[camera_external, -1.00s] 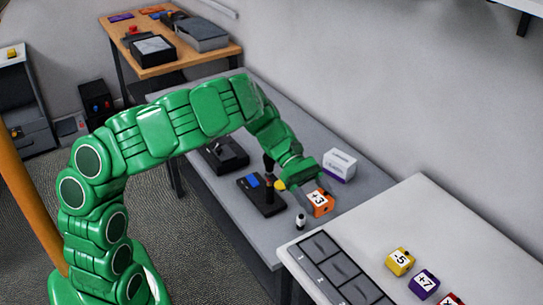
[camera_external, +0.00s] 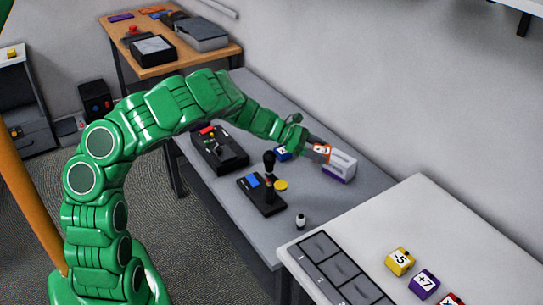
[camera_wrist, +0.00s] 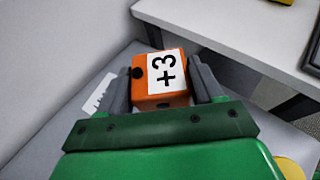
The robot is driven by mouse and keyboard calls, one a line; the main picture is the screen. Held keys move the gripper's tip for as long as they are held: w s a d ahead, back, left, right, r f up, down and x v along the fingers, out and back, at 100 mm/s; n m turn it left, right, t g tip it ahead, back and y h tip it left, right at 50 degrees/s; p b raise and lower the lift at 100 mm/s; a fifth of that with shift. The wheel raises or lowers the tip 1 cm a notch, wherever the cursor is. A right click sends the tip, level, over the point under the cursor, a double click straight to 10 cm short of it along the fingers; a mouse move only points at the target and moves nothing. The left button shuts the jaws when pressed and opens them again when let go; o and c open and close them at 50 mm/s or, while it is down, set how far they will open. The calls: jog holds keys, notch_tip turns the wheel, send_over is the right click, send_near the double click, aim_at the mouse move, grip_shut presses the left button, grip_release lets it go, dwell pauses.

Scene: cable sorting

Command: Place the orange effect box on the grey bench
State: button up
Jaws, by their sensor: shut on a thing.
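The orange effect box (camera_external: 322,150), marked +3, is between the fingers of my gripper (camera_external: 318,145) in the external view. The wrist view shows the box (camera_wrist: 142,86) with its white +3 label up and a grey finger on each side. My gripper (camera_wrist: 160,84) is shut on it. The box is over the far side of the grey bench (camera_external: 350,205), right beside a white and purple box (camera_external: 340,168) that partly overlaps it in view. I cannot tell whether the orange box touches the bench.
A joystick box (camera_external: 262,198), a black control box (camera_external: 220,150), a blue cube (camera_external: 283,153) and a small bottle (camera_external: 301,221) are on the bench. The white table (camera_external: 440,225) at right holds a grey tray (camera_external: 335,268), a yellow box (camera_external: 400,261) and a purple box (camera_external: 424,283).

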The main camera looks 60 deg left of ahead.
aim_at(313, 198)
jog(key=shift+f, duration=8.95)
jog(key=o, duration=1.2)
jog(key=shift+f, duration=0.1)
jog(key=shift+c, duration=0.2)
jog(key=shift+s+a+r, duration=0.1)
jog(key=shift+a+r, duration=0.1)
jog(key=v, duration=0.4)
jog(key=shift+s+a+r, duration=0.15)
jog(key=shift+s+a, duration=0.1)
jog(key=shift+s, duration=0.05)
notch_tip(313, 198, up, 4)
jog(key=shift+w+d+r, duration=0.1)
jog(key=shift+d+r, duration=0.05)
jog(key=shift+r, duration=1.25)
